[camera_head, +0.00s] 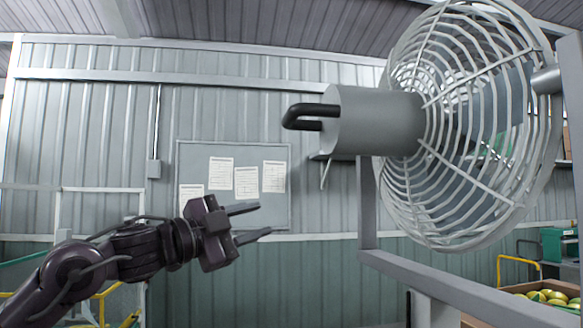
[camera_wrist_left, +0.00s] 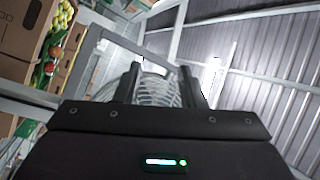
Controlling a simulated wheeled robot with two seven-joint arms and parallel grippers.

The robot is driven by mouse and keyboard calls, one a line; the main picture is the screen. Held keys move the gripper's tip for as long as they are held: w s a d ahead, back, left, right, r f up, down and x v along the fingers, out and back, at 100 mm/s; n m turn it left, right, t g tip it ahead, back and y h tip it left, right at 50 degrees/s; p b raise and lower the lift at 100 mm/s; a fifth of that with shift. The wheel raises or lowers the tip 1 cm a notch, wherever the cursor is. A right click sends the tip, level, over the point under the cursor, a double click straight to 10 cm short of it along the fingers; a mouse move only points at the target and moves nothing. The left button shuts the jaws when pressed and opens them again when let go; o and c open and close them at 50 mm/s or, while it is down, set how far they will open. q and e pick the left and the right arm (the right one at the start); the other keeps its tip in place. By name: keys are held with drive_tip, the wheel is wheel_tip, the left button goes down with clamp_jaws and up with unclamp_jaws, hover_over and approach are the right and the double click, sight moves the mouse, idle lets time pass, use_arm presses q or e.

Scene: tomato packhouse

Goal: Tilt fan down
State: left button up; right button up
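A large grey fan with a round wire cage (camera_head: 465,125) stands at the right of the head view, held in a grey frame (camera_head: 368,205). Its grey motor housing (camera_head: 375,120) faces left and carries a black looped handle (camera_head: 303,118). My left gripper (camera_head: 257,221) is open and empty, below and left of the handle and apart from it. In the left wrist view the two fingers of my left gripper (camera_wrist_left: 160,85) stand apart, with the fan cage (camera_wrist_left: 152,90) showing beyond them. My right gripper is in neither view.
A grey notice board (camera_head: 232,160) with several paper sheets hangs on the corrugated wall behind. A crate of yellowish fruit (camera_head: 550,290) stands at the lower right. Boxes with red and yellow produce (camera_wrist_left: 42,60) show at the left of the wrist view. Space between gripper and handle looks clear.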

sight(285, 117)
use_arm(q)
drive_tip(key=s+d+r+m+g+p, duration=0.1)
drive_tip(key=s+r+m, duration=0.2)
drive_tip(key=s+r, duration=0.55)
drive_tip(key=s+d+r+m+g, duration=0.1)
drive_tip(key=s+r+m, duration=0.3)
drive_tip(key=s, duration=0.7)
drive_tip(key=shift+n+h, duration=0.4)
drive_tip(key=shift+n, duration=0.1)
drive_tip(key=p+x, duration=0.1)
drive_tip(key=x, duration=0.1)
drive_tip(key=p+x, duration=0.1)
drive_tip(key=x, duration=0.1)
drive_tip(key=r+p+x, duration=0.1)
drive_tip(key=x, duration=0.1)
drive_tip(key=shift+w+d+p, duration=0.15)
drive_tip(key=shift+d+p, duration=0.2)
drive_tip(key=shift+p, duration=0.05)
drive_tip(key=shift+w+d, duration=0.3)
drive_tip(key=shift+d, duration=0.05)
clamp_jaws()
